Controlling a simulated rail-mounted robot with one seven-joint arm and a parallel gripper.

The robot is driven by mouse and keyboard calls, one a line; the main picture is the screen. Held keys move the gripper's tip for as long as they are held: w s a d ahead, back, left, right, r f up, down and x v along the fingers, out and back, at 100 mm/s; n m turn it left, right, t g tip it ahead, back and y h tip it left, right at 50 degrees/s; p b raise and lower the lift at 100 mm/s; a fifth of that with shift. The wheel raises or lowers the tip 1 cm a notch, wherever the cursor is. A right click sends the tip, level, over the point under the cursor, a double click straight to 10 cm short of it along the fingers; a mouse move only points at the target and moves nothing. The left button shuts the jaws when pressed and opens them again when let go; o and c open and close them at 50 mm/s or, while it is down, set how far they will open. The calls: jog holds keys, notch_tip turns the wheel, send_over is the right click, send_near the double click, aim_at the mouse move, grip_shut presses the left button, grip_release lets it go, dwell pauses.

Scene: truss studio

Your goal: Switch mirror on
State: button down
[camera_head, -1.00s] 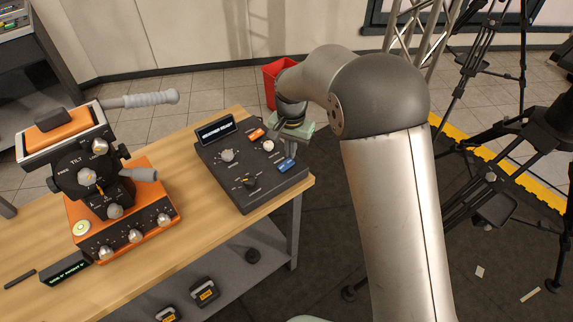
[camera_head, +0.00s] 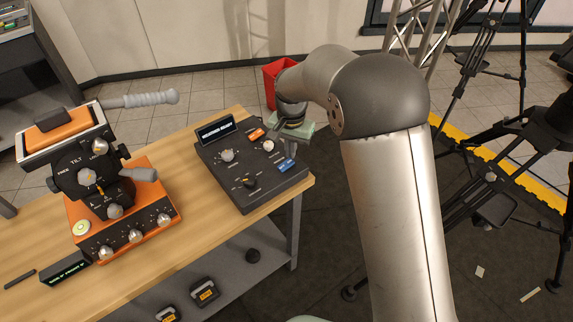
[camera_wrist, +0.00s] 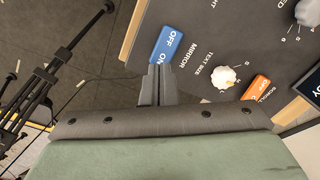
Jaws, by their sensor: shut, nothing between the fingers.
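The mirror switch is a blue rocker (camera_wrist: 174,44) labelled OFF and ON, with MIRROR printed beside it. It sits near the edge of a dark control box (camera_head: 222,178) and also shows in the head view (camera_head: 287,165). In the wrist view my gripper (camera_wrist: 158,72) is shut with nothing in it. Its fingertips are at the ON end of the rocker and overlap it in the picture; I cannot tell whether they touch. In the head view my gripper's fingers are mostly hidden behind its own body. Which way the rocker is tipped is not clear.
Near the rocker are a white text size knob (camera_wrist: 223,76) and an orange scroll switch (camera_wrist: 258,88). The box's small display (camera_head: 215,131) stands at its back. An orange tilt device (camera_head: 130,215) stands left on the wooden table (camera_head: 200,260). A red bin (camera_head: 272,78) is behind.

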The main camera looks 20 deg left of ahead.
aim_at(291, 161)
jog(key=shift+f+b, duration=0.7)
jog(key=shift+f, duration=0.5)
dwell(0.4)
jog(key=shift+r, duration=0.1)
jog(key=shift+r+p, duration=2.25)
jog(key=shift+r, duration=1.25)
